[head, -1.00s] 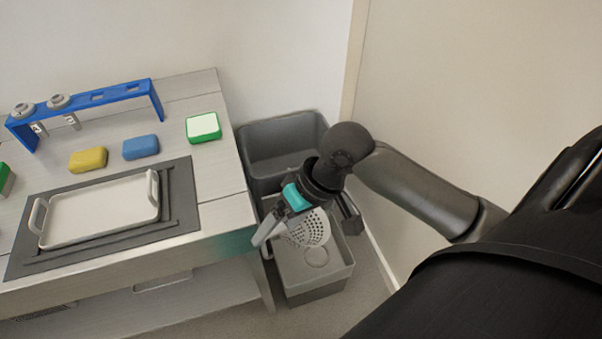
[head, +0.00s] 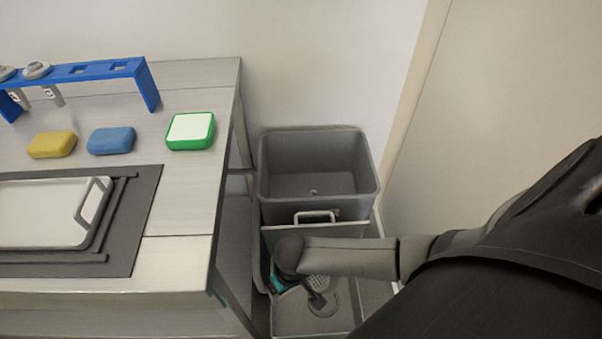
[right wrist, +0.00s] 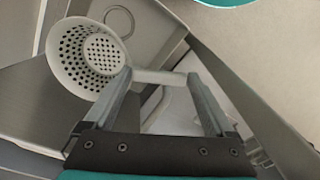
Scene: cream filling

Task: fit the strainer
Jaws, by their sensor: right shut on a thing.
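The strainer is a pale grey cup full of round holes (right wrist: 88,58); in the head view a small part of it (head: 319,283) shows below my right forearm. My right gripper (right wrist: 160,78) is shut on the strainer, with a pale bar between its fingertips. In the head view the gripper is mostly hidden by my own wrist. The strainer is over or inside the lower grey basin (head: 345,319); I cannot tell whether it touches the floor of it. A ring outline (right wrist: 119,21) on the basin floor lies beside the strainer, apart from it in the picture.
A deeper empty grey bin (head: 315,184) stands behind the basin, with a light handle (head: 314,215) between them. The steel table (head: 190,225) at left holds a white tray (head: 40,215), yellow (head: 52,144) and blue (head: 111,141) sponges, a green-and-white block (head: 190,130) and a blue rack (head: 110,70).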

